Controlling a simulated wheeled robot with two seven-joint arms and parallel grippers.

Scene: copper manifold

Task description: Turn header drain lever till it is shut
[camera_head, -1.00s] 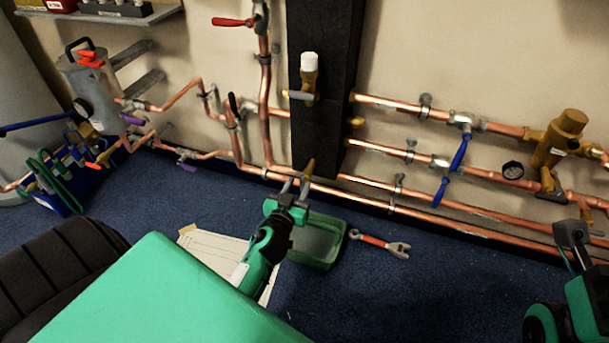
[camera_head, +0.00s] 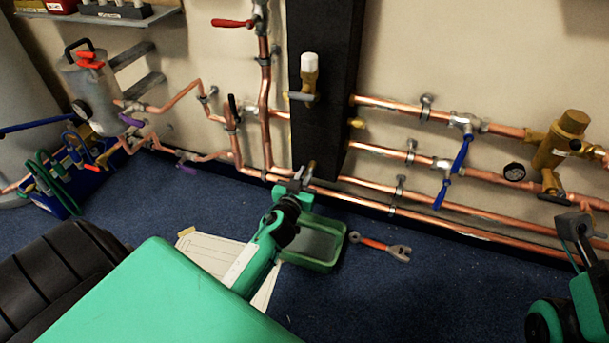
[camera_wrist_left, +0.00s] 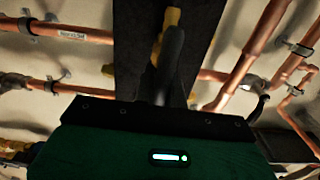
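The green tray (camera_head: 338,262) and a red-handled wrench (camera_head: 380,247) lie on the blue floor. Paper sheets (camera_head: 207,250) lie left of the tray. Blue levers (camera_head: 462,153) and a brass valve (camera_head: 562,143) are on the pipes to the right. The black column (camera_head: 325,125) stands behind.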

